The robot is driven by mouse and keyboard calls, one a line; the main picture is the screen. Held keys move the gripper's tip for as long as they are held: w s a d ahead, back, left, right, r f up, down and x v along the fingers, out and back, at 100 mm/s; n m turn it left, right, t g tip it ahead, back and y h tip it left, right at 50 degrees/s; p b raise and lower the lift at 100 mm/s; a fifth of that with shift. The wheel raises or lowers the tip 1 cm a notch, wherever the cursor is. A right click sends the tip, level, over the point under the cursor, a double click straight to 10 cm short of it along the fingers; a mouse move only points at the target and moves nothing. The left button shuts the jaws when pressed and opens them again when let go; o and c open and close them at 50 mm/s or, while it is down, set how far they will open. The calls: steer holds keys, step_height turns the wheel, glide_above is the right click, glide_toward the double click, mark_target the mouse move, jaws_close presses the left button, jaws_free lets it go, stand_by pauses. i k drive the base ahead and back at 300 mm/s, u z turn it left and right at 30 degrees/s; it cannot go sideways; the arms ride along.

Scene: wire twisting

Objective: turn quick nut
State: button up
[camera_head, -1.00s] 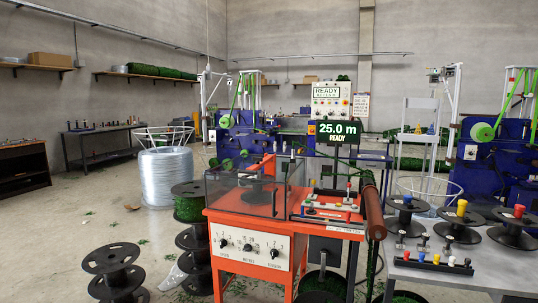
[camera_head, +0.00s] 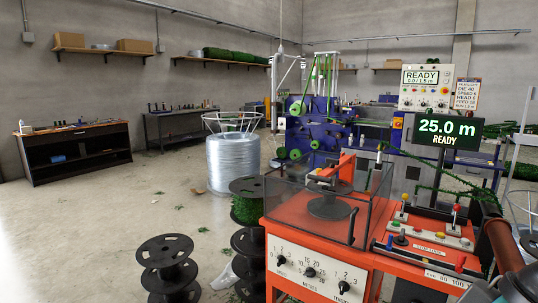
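A black spool (camera_head: 329,205) sits inside the clear guard box (camera_head: 290,205) on top of the orange winding machine (camera_head: 320,280). An orange arm (camera_head: 345,170) reaches over the spool. I cannot clearly make out a quick nut; any nut at the spool's shaft is too small to tell. My gripper is not in view. A dark grey part is cut off at the bottom right corner, and I cannot tell what it is.
Knobs line the machine's white front panel (camera_head: 315,272). Black spools (camera_head: 167,265) stand on the floor at left. A wire coil (camera_head: 233,162) stands behind.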

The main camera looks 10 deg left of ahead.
mark_target(332, 163)
steer(key=u, duration=0.35)
steer(key=i, duration=0.6)
steer(key=u, duration=0.6)
steer(key=i, duration=0.85)
steer(key=z, duration=0.1)
